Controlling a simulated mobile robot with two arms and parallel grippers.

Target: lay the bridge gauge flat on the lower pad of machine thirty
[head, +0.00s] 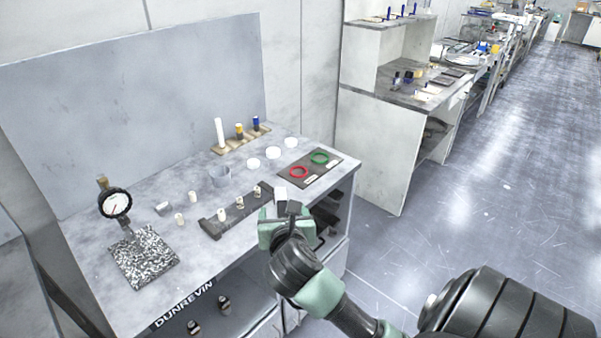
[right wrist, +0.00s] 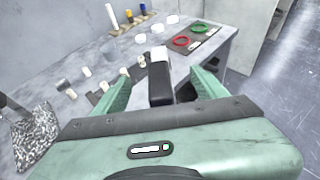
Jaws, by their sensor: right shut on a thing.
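My right gripper (head: 283,212) is shut on a dark block with a white end (right wrist: 160,74). It holds this block over the front right edge of the grey bench; the block also shows in the head view (head: 281,194). I cannot tell whether the block is the bridge gauge. A round dial gauge (head: 115,204) stands upright on a black-and-white speckled plate (head: 145,262) at the bench's left; the plate also shows in the right wrist view (right wrist: 36,135). I cannot make out machine thirty or its lower pad. My left gripper is not in view.
The bench (head: 105,292) carries a dark rack (head: 215,228) with small white pieces, a grey cup (head: 220,176), white discs (head: 273,153) and a dark mat (head: 327,176) with red and green rings. A second bench (head: 368,135) stands behind. Open floor (head: 480,180) lies to the right.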

